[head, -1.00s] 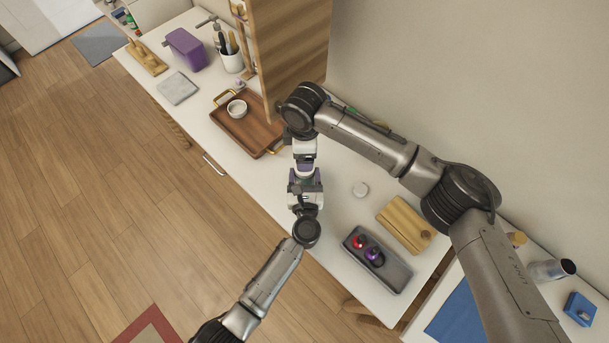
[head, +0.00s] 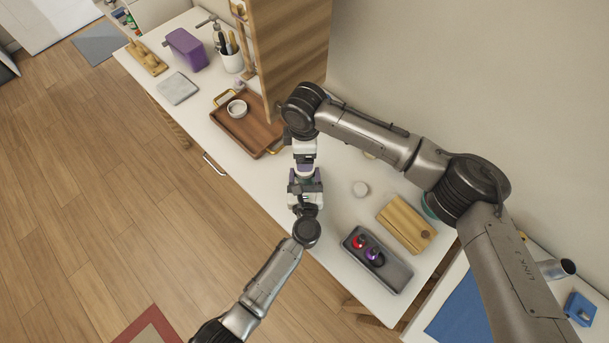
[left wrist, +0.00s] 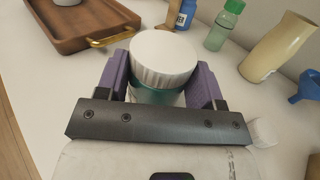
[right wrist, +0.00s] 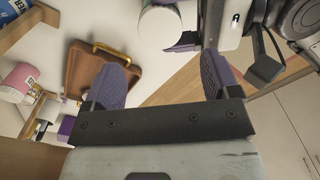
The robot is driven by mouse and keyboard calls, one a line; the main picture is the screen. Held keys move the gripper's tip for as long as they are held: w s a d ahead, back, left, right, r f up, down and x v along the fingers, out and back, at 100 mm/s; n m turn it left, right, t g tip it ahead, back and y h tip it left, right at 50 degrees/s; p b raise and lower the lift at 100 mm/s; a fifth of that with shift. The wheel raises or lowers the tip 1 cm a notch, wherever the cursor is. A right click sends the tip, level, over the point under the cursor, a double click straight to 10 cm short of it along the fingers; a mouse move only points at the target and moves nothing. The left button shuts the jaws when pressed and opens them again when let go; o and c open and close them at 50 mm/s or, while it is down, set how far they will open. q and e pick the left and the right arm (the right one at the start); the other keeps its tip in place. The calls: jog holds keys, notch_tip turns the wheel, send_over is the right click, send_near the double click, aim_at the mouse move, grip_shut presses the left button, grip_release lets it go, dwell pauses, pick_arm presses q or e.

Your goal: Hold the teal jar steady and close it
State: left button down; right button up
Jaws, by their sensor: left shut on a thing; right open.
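The teal jar (left wrist: 150,96) stands between the purple fingers of my left gripper (head: 305,188), which is shut on it. Its ribbed white lid (left wrist: 163,60) sits on top; I cannot tell whether it is fully tightened. In the head view the jar is mostly hidden between the two grippers. My right gripper (right wrist: 162,68) is open and empty, close to the jar from the opposite side. In the right wrist view the white lid (right wrist: 160,27) shows just beyond and between its fingertips, with part of my left gripper beside it.
A brown tray (head: 270,133) with a white cup (head: 237,108) lies behind the grippers, next to a wooden panel (head: 290,45). A small white round thing (head: 360,188), a wooden board (head: 406,224) and a grey tray (head: 398,276) with red and purple things are to the right.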

jog(key=shift+f, duration=3.95)
jog(key=shift+c, duration=0.3)
jog(key=c, duration=0.9)
jog(key=shift+m, duration=0.6)
jog(key=o, duration=1.1)
